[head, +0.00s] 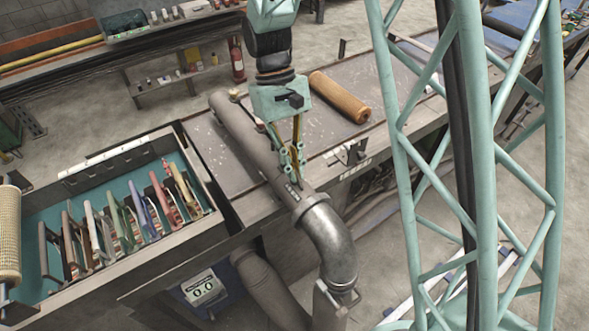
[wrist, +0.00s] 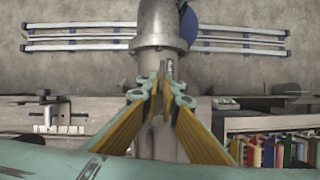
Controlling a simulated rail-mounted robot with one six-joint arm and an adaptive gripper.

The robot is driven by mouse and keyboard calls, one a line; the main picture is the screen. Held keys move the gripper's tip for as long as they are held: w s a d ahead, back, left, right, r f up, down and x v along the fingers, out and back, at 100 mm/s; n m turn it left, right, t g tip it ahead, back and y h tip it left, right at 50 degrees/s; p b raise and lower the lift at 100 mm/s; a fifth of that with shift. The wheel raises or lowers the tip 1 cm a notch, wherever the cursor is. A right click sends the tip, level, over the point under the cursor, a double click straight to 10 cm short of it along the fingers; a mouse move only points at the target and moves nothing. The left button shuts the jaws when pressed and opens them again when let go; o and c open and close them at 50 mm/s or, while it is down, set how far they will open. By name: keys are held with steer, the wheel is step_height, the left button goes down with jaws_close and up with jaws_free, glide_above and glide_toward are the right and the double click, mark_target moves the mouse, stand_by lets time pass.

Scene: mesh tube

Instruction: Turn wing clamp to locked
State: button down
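A grey pipe (head: 243,133) runs over the bench and ends in a shiny elbow (head: 330,235) pointing down past the bench edge. My gripper (head: 292,160) points down at the pipe, just above the elbow's collar. In the wrist view, the elbow (wrist: 160,30) lies beyond my fingertips (wrist: 167,80). The fingertips are close together, with a thin gap. A small light-grey piece (wrist: 169,62) shows at the tips; I cannot tell whether they hold it. The wing clamp is not clearly visible and may be hidden by the fingers.
A brown roll (head: 340,97) lies on the bench, right of the pipe. A teal-lined tray (head: 60,190) with several coloured tools stands at left, also partly in the wrist view (wrist: 270,130). A green lattice mast (head: 405,150) stands at right.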

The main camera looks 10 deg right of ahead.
steer(key=shift+n, duration=0.7)
steer(key=shift+h, duration=0.3)
steer(key=c, duration=2.9)
jaws_free()
steer(key=shift+r, duration=0.1)
steer(key=v, duration=1.1)
steer(key=shift+a+r, duration=0.1)
steer(key=shift+r, duration=0.3)
